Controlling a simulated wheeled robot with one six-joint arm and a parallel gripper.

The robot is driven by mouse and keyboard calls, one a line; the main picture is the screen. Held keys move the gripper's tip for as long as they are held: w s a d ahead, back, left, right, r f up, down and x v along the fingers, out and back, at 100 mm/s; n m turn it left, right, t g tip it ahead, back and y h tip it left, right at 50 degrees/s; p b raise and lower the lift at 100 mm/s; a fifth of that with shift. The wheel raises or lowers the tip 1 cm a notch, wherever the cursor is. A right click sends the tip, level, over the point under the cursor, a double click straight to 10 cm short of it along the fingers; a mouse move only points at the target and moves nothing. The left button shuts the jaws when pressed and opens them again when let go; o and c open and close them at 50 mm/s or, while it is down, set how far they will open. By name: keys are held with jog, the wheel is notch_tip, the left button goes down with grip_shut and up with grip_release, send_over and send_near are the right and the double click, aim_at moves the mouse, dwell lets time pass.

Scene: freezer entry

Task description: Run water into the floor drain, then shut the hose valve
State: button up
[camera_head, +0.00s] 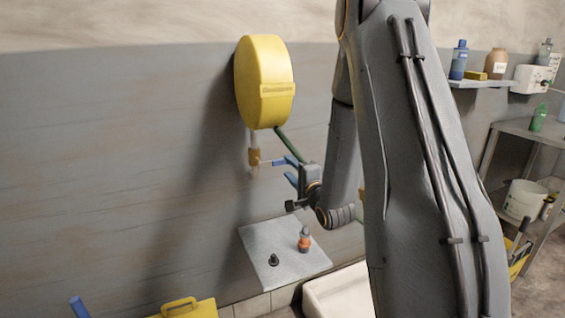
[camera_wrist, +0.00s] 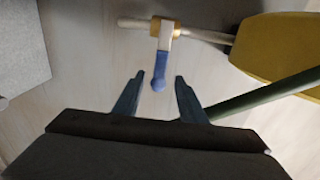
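The hose valve (camera_head: 255,158) is a brass body on a pipe below a yellow hose reel (camera_head: 264,82) on the wall. Its blue-ended lever (camera_wrist: 159,80) points toward my gripper in the wrist view. My gripper (camera_head: 288,169) is beside the valve in the head view. In the wrist view my gripper (camera_wrist: 159,88) is open, and the lever's blue tip lies between the two fingertips with gaps on both sides. A green hose (camera_head: 289,145) runs down from the reel and passes behind my gripper. The floor drain is not in view, and no running water shows.
A grey wall shelf (camera_head: 262,240) below the valve holds an orange-capped bottle (camera_head: 304,239) and a small black fitting (camera_head: 273,260). A white basin (camera_head: 338,293) and a yellow container (camera_head: 187,308) stand lower down.

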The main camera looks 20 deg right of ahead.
aim_at(284, 162)
jog(key=w, duration=0.6)
jog(key=shift+p, duration=0.4)
grip_shut()
